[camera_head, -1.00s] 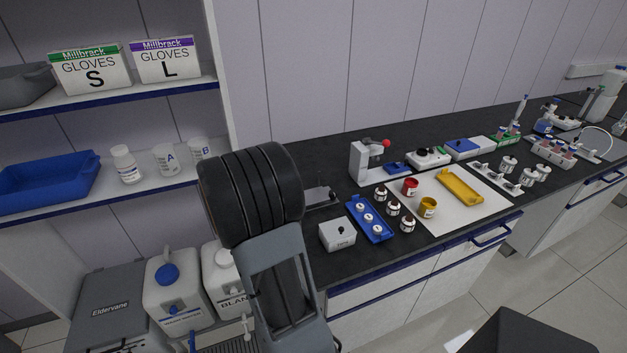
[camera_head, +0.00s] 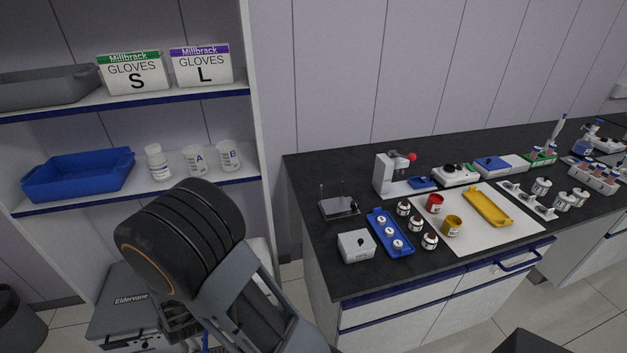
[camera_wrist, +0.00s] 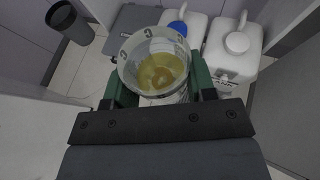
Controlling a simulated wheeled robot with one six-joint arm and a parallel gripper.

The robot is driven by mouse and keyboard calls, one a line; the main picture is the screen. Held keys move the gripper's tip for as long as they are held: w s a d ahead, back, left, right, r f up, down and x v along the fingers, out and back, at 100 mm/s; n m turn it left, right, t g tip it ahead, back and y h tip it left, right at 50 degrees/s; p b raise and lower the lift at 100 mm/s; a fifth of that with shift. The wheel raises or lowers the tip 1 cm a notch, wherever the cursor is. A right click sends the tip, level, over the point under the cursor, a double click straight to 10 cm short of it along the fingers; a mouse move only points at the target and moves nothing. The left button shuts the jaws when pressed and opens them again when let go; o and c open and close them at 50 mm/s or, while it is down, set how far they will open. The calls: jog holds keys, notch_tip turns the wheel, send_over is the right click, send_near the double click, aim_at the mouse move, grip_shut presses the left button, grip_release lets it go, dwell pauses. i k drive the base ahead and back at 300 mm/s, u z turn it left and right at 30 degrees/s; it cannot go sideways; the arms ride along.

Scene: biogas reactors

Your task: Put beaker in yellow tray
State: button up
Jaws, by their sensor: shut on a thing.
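The beaker (camera_wrist: 158,62) is in the wrist view, clear with letter marks near its rim and yellowish liquid inside. My gripper (camera_wrist: 157,88) is shut on it, with a green finger on each side, and holds it above the floor. It looks roughly upright. In the head view my arm hides the held beaker. The yellow tray (camera_head: 487,208) lies on a white mat on the dark bench to the right, well away from my gripper, and looks empty.
Beakers A (camera_head: 196,161) and B (camera_head: 228,156) stand on the shelf beside a blue bin (camera_head: 78,174). On the bench, a yellow cup (camera_head: 452,226), a red cup (camera_head: 434,203) and several small jars stand left of the tray. White jugs (camera_wrist: 232,45) stand low beyond the beaker.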

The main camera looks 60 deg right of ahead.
aim_at(487, 208)
jog(key=u, duration=1.4)
jog(key=k, duration=2.55)
jog(key=z, duration=0.9)
